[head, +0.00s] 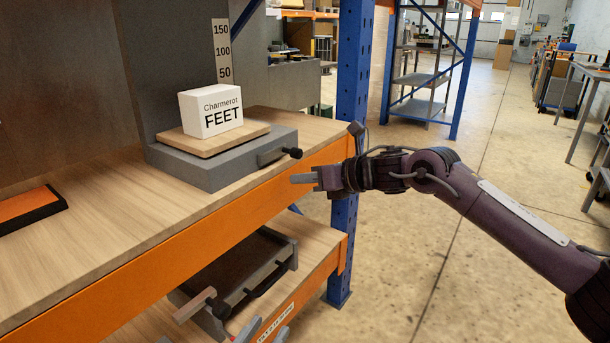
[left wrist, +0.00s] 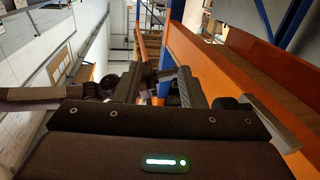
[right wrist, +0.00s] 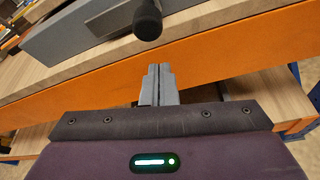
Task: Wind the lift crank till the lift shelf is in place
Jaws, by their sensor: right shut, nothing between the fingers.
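The lift crank (head: 280,154) is a short grey arm with a black knob on the side of a grey base on the upper shelf. Its black knob (right wrist: 147,20) shows at the top of the right wrist view. The lift shelf (head: 217,138) appears to be the wooden board low on this base, below the scale's 50 mark. It carries a white block (head: 210,110) reading "Charmerot FEET". My right gripper (head: 305,178) is shut and empty, just below and apart from the knob. My left gripper (head: 260,329) is open, low beside the lower shelf; its fingers are apart in the left wrist view (left wrist: 158,88).
An orange beam (head: 190,235) edges the upper shelf, and a blue post (head: 350,90) stands at its right end. A grey tray (head: 280,255) with a black handle is on the lower shelf. An orange-topped black item (head: 30,210) lies left. The floor to the right is open.

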